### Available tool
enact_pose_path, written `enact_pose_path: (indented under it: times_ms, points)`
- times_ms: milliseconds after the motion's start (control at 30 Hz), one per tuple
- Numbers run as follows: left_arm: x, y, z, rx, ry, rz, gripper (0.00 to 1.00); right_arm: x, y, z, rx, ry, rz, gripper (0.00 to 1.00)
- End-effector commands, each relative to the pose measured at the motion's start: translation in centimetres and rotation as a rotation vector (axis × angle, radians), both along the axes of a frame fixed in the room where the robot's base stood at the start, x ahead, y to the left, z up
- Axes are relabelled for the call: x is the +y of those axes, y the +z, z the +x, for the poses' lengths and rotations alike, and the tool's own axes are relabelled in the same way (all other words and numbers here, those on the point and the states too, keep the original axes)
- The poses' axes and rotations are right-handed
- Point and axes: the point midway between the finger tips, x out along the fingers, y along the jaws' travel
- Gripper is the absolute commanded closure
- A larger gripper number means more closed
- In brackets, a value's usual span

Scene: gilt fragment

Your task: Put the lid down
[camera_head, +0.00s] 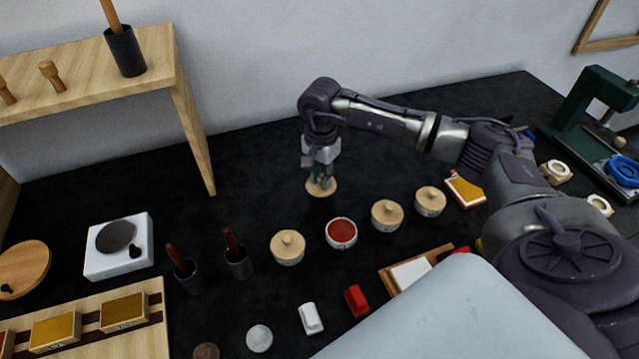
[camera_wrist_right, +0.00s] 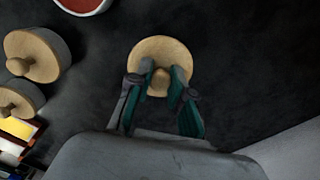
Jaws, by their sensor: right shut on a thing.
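A round light-wood lid (camera_head: 321,188) is under my right gripper (camera_head: 320,176), over the black tabletop behind the row of pots. In the right wrist view the lid (camera_wrist_right: 172,52) shows with its knob between the green-padded fingers of my right gripper (camera_wrist_right: 165,83), which is shut on the knob. I cannot tell whether the lid touches the table. An open pot with red contents (camera_head: 341,233) stands in the row in front of the lid; its edge also shows in the right wrist view (camera_wrist_right: 85,3). My left gripper is not in view.
Lidded pots stand left (camera_head: 287,247) and right (camera_head: 387,215) of the open pot. Dark cups (camera_head: 238,262) with handles, a white scale (camera_head: 120,262) and a wooden shelf (camera_head: 150,60) are at the left. The black tabletop (camera_head: 255,190) around the lid is clear.

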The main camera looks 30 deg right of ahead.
Motion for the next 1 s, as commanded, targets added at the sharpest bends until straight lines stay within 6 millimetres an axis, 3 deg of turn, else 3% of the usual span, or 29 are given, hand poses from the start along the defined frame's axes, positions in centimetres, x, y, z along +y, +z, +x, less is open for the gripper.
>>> enact_pose_path:
  times_ms: [367, 767, 800, 900, 1000]
  points:
    - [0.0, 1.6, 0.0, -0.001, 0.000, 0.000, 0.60, 0.2, -4.0, 0.2, 0.001, 0.000, 0.000, 1.00]
    - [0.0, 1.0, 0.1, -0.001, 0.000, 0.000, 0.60, 0.1, -4.7, 0.2, 0.000, 0.000, -0.001, 1.00]
    - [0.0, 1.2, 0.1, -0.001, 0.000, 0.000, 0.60, 0.1, -4.5, 0.2, 0.000, -0.001, -0.001, 0.73]
    - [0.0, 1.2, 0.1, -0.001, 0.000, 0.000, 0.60, 0.1, -4.5, 0.2, 0.000, 0.000, -0.001, 0.56]
    - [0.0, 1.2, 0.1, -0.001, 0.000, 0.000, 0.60, 0.1, -4.5, 0.2, 0.000, -0.001, -0.001, 0.55]
